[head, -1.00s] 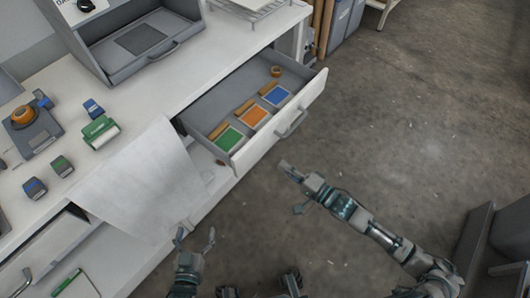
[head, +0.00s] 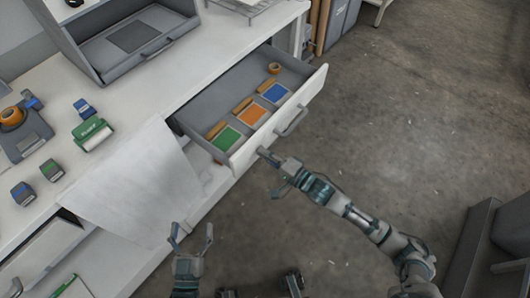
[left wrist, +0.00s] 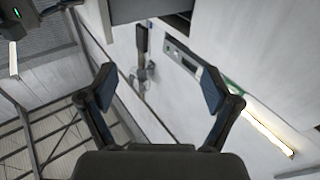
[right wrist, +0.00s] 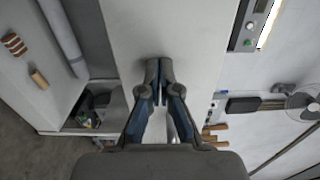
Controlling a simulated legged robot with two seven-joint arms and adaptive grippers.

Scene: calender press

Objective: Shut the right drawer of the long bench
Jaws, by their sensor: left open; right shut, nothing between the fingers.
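The right drawer (head: 312,93) of the long bench (head: 222,58) stands open in the head view, with a white front and a grey bar handle (head: 292,122). My right gripper (head: 263,154) is shut and empty, its tips at the drawer front, left of the handle; I cannot tell whether they touch. In the right wrist view its closed fingers (right wrist: 158,68) point at a pale surface. My left gripper (head: 191,237) is open and empty, below the hanging paper sheet and away from the drawer. Its spread fingers (left wrist: 157,85) show in the left wrist view.
Inside the drawer lie green (head: 226,139), orange (head: 251,115) and blue (head: 275,93) pads and a tape roll (head: 274,68). A white sheet (head: 135,185) hangs over the bench edge. Another open drawer (head: 35,250) is at lower left.

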